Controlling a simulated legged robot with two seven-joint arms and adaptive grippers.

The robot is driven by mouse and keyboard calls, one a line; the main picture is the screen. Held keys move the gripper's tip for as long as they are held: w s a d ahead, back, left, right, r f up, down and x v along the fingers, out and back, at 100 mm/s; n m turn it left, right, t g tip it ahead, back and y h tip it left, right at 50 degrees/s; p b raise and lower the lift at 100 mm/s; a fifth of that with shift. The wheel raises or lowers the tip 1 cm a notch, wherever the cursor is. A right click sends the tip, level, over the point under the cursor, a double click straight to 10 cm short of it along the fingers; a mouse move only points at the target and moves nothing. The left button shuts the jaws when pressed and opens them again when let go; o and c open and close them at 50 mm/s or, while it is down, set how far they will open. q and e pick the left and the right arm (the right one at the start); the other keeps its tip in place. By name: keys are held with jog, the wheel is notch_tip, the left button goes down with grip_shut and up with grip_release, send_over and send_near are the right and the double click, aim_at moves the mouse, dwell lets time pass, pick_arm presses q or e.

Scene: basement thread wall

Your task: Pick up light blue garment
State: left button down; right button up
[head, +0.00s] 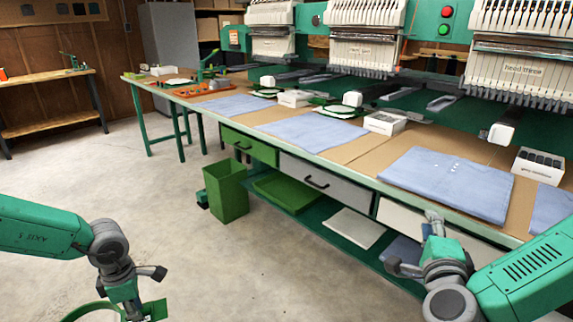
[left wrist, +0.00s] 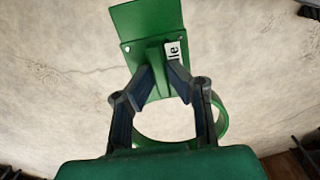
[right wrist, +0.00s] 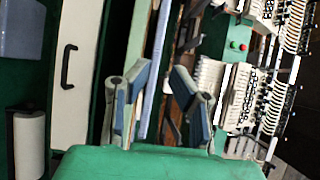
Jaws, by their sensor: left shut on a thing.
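Several folded light blue garments lie flat on the long table, among them a near one (head: 447,182) with small white dots, a middle one (head: 305,133), a far one (head: 225,106) and one cut off at the right edge (head: 553,208). My right gripper (head: 415,246) is open and empty, in front of the table's edge and apart from the nearest garment; it also shows in the right wrist view (right wrist: 160,78). My left gripper (left wrist: 164,78) is shut on a green hoop with a flat plate (left wrist: 147,22), held over the floor, away from the table. The plate's label is partly hidden.
White boxes (head: 385,122) and embroidery machine heads (head: 362,58) stand behind the garments. Drawers (head: 305,178) and a lower green shelf (head: 335,228) lie below the table. A green bin (head: 226,191) stands on the floor. The floor at left is clear.

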aim_at(425, 195)
pick_arm(q)
jog(key=shift+a+f+b, duration=0.15)
jog(key=shift+f+b, duration=0.15)
jog(key=shift+f, duration=0.15)
jog(key=shift+f+b, duration=0.55)
jog(key=shift+b, duration=0.05)
pick_arm(e)
jog(key=x, duration=0.6)
jog(key=d+x, duration=0.1)
jog(key=x, duration=0.3)
jog(key=shift+f, duration=0.15)
jog(key=shift+w+d, duration=0.1)
jog(key=shift+w, duration=0.1)
jog(key=shift+c, duration=0.5)
grip_shut()
